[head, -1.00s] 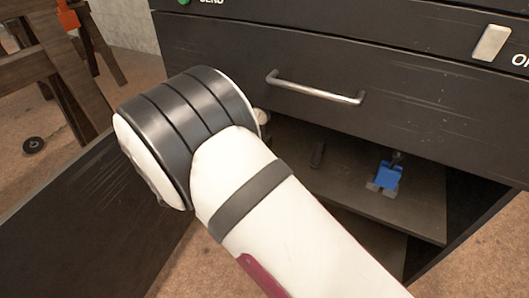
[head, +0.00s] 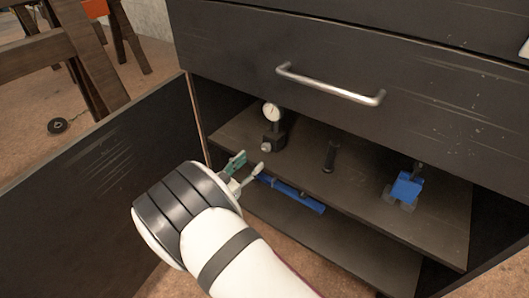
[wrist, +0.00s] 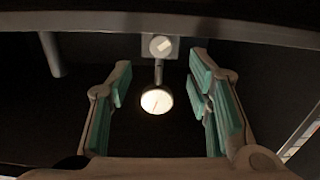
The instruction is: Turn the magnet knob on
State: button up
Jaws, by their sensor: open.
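A dial gauge with a round white face (head: 271,112) stands on a dark base block (head: 275,136) on the cabinet's upper shelf. A small pale round knob (head: 266,147) is on the front of the block. In the wrist view the same knob (wrist: 160,46) shows as a pale disc with a mark across it, on a grey block, and the lit dial (wrist: 156,101) appears below it. My gripper (head: 247,167) is open and empty, in front of the shelf and short of the knob. In the wrist view the green-padded fingers (wrist: 160,82) are spread on either side of the dial and knob.
The cabinet door (head: 100,190) stands open at the left. A drawer with a metal handle (head: 330,86) is above the opening. A dark upright cylinder (head: 330,155) and a blue tool (head: 405,187) share the shelf. A blue bar (head: 292,193) lies near the lower shelf.

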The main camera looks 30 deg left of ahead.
aim_at(265, 148)
jog(key=w+b, duration=0.2)
jog(key=w, duration=0.6)
jog(key=shift+w+d, duration=0.1)
jog(key=shift+d, duration=0.1)
grip_shut()
